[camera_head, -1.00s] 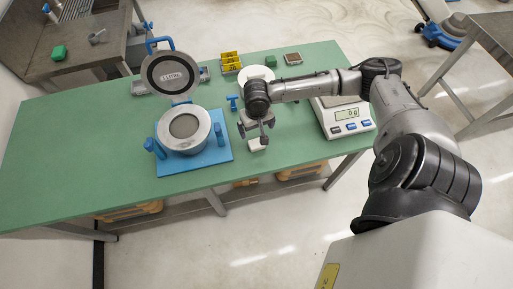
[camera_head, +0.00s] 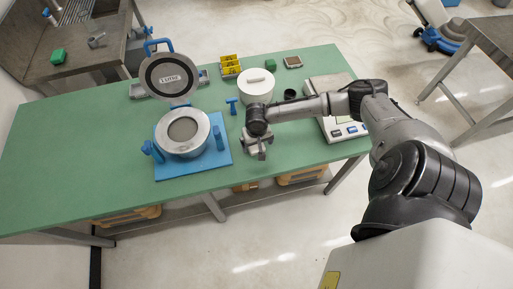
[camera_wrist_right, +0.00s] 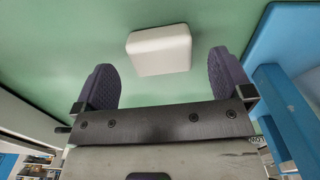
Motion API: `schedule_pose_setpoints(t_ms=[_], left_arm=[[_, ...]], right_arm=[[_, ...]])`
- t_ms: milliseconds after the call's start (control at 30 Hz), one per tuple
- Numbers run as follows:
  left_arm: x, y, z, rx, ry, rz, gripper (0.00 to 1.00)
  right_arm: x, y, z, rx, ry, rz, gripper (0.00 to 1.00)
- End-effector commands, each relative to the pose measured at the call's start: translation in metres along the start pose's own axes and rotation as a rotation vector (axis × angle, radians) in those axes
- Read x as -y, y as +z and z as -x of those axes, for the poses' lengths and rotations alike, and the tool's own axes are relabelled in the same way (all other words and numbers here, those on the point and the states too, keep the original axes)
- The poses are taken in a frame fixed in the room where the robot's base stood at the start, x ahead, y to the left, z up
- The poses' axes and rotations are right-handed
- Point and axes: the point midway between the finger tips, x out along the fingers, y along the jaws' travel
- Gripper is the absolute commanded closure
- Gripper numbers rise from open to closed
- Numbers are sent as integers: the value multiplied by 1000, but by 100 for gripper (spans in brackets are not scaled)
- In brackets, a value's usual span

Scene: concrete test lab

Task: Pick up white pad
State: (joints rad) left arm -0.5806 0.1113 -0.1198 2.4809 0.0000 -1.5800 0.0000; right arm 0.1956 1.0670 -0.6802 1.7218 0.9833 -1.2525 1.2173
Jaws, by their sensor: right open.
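The white pad (camera_wrist_right: 158,50) is a small white block with rounded edges in the right wrist view. It lies on the green table top, between and just beyond the tips of my two dark ribbed fingers. My right gripper (camera_wrist_right: 161,62) is open, with a gap on both sides of the pad and no visible contact. In the head view my right gripper (camera_head: 259,154) is low near the table's front edge, and it hides most or all of the pad. My left gripper is not in view.
A blue-based metal device (camera_head: 184,131) with an open round lid (camera_head: 170,77) stands left of my gripper. A white pot (camera_head: 256,86) and a small blue T-shaped piece (camera_head: 232,105) are behind it. A scale (camera_head: 350,130) is on the right. The green table (camera_head: 80,140) is clear at left.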

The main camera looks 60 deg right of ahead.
Motion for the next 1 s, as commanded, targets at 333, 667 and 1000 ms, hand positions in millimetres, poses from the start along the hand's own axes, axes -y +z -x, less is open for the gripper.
schedule_pose_setpoints(t_ms=[333, 667, 1000], left_arm=[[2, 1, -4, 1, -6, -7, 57], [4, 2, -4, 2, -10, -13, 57], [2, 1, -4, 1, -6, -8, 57]], right_arm=[[1, 0, -30, 0, 0, 1, 2], [1, 0, -30, -1, 0, 1, 13], [0, 0, -30, -1, 0, 1, 45]])
